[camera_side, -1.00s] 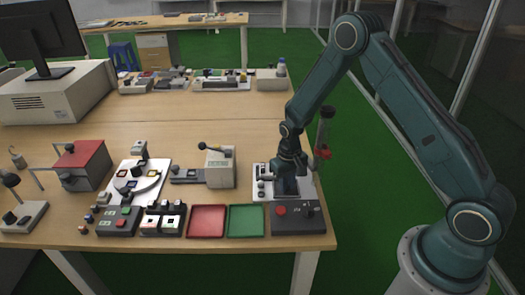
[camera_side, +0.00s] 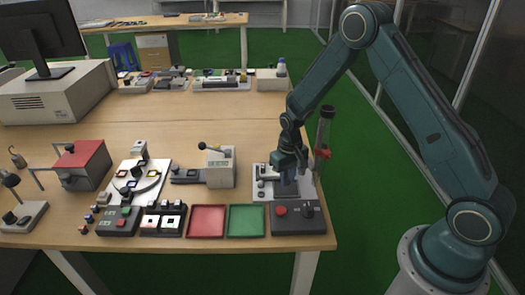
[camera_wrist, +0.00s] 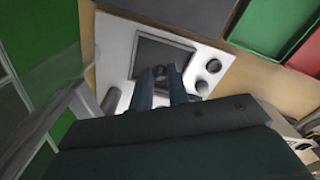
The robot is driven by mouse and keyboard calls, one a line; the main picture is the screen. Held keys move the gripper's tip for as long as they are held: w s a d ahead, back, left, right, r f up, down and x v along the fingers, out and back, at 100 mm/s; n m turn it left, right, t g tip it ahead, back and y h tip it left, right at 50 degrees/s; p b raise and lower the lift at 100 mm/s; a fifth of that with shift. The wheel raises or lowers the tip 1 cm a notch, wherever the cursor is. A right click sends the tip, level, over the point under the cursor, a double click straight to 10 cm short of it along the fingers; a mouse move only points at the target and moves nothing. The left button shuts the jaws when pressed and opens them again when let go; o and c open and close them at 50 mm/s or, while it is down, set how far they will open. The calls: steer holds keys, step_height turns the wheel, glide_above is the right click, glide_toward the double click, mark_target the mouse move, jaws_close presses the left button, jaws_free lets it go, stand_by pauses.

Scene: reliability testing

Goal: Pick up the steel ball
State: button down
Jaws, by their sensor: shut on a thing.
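My gripper (camera_side: 288,178) is over the white fixture plate (camera_side: 259,196) at the right front of the table. In the wrist view its two blue-grey fingers (camera_wrist: 159,76) are close together, with a small dark round thing, which I take to be the steel ball (camera_wrist: 158,70), between their tips. The fingers hide the ball in the side view. Below the fingertips the wrist view shows a dark square recess (camera_wrist: 165,48) in the plate.
A clear upright tube (camera_side: 325,130) with a red collar stands right of the gripper. A black control box (camera_side: 298,226) lies in front. Green (camera_side: 246,220) and red (camera_side: 207,220) trays are to the left. The table behind the plate is clear.

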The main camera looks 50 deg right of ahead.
steer(key=shift+r, duration=1.25)
